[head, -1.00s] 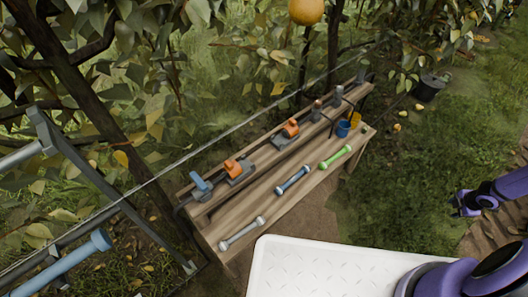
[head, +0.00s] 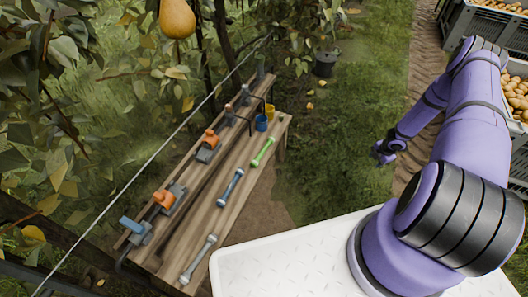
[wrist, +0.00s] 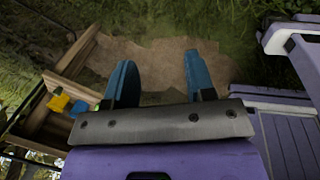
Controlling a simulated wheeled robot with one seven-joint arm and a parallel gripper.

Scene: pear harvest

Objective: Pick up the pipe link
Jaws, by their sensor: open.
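Three pipe-like links with knobbed ends lie apart on the wooden bench (head: 206,212) in the head view: a grey one (head: 198,260) at the near end, a blue one (head: 230,187) in the middle and a green one (head: 262,151) farther along. I cannot tell which is the task's pipe link. My gripper (head: 381,155) is right of the bench, over grass, apart from all three. In the wrist view its two blue fingers (wrist: 160,68) are spread with nothing between them. The links are not clearly visible there.
Clamp-like tools (head: 165,200) line the bench's back edge. A taut wire and a hanging pear (head: 177,18) are at left. Pear crates (head: 490,25) stand at right.

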